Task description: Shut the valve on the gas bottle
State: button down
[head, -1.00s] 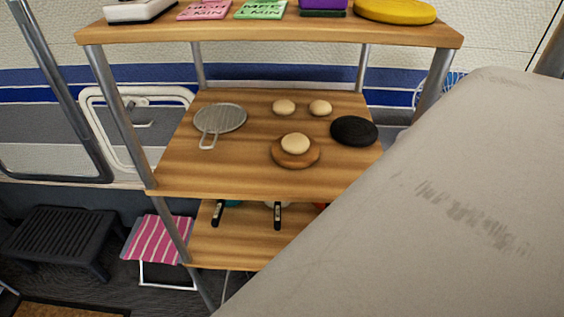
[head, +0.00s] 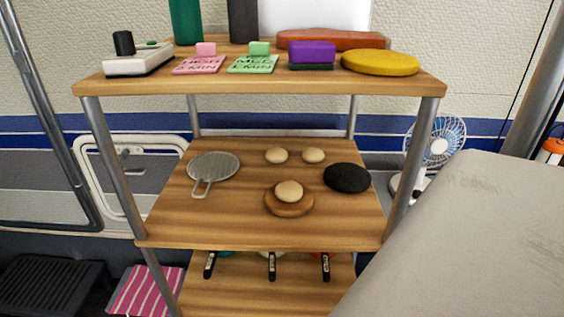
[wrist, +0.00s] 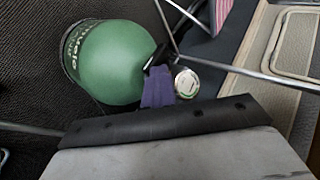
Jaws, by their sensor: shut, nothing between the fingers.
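The green gas bottle (wrist: 108,60) shows in the wrist view, at the upper left, on a dark floor. Dark fittings (wrist: 153,58) show at its right end, partly behind my gripper; I cannot make out the valve's setting. My gripper (wrist: 159,70) is shut and empty, its purplish fingers near the bottle's right side. I cannot tell whether they touch it. A small round white-and-green thing (wrist: 187,82) is just right of the fingers; I cannot tell whether it belongs to the valve. The head view does not show the bottle or my gripper.
A wooden shelf unit (head: 170,222) with metal legs stands ahead, carrying a pan (head: 213,167) and buns. A fan (head: 440,141) is at right. A black step (head: 50,283) and a striped stool (head: 148,290) are at lower left. Thin metal bars (wrist: 235,70) cross near the bottle.

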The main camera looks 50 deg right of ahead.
jog(key=shift+s+d, duration=0.15)
jog(key=shift+s, duration=0.05)
jog(key=shift+w+r+p, duration=0.1)
jog(key=shift+r+p, duration=0.6)
jog(key=shift+p, duration=0.05)
jog(key=shift+f, duration=0.1)
